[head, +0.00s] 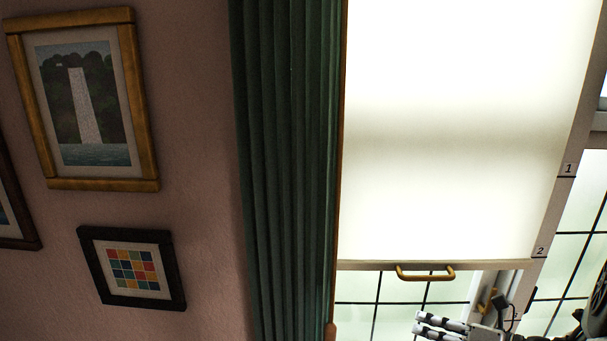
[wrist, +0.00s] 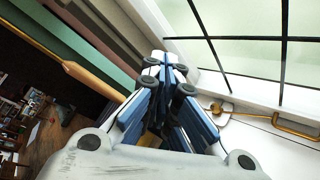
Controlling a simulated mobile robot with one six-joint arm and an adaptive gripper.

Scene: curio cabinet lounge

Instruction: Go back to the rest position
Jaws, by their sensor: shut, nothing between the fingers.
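My gripper (head: 418,322) shows at the bottom right of the head view, in front of the lower window panes and below the blind's brass handle (head: 426,273). It is apart from that handle. In the wrist view my gripper's blue and white fingers (wrist: 168,62) are shut together with nothing between them. The arm behind it is partly cut off by the right and bottom edges of the head view.
A pale blind (head: 450,190) covers the upper window, beside a frame marked 1 and 2. A green curtain (head: 285,170) hangs to its left. Framed pictures, including a waterfall (head: 85,105), hang on the pink wall. A brass window handle (wrist: 285,128) lies right of my fingers.

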